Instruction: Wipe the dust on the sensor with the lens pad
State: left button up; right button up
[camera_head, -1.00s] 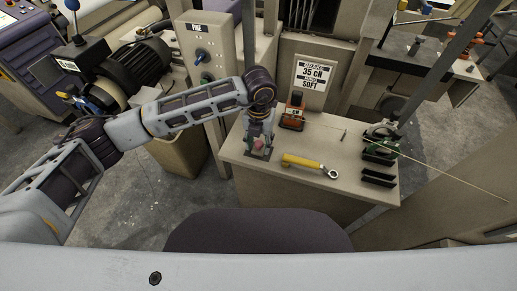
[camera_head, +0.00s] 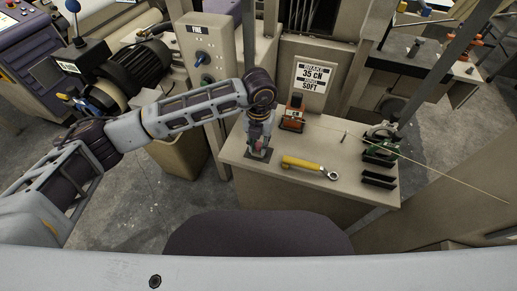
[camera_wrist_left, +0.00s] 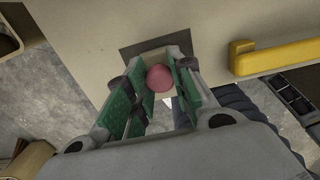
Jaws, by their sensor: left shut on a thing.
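My left gripper (camera_head: 258,147) points down at the left end of the beige bench. Its green-lined fingers are shut on a pink rounded piece, which I take to be the lens pad (camera_wrist_left: 159,78). The gripper is over a dark square mat (camera_wrist_left: 146,45), partly hidden by the fingers. I cannot tell whether the pad touches the mat. An orange and black device (camera_head: 292,118) stands upright behind and right of the gripper; it may be the sensor, but I cannot make out dust on it. My right gripper is not in view.
A yellow-handled wrench (camera_head: 308,165) lies on the bench (camera_head: 233,158) right of the gripper; its handle also shows in the left wrist view (camera_wrist_left: 275,57). Black racks (camera_head: 378,180) stand at the bench's right end. A thin rod (camera_head: 455,177) juts out to the right.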

aim_at(259, 144)
pick_arm(q)
jog(key=shift+r+p, duration=1.4)
jog(key=shift+r, duration=2.1)
jog(key=shift+m, duration=0.3)
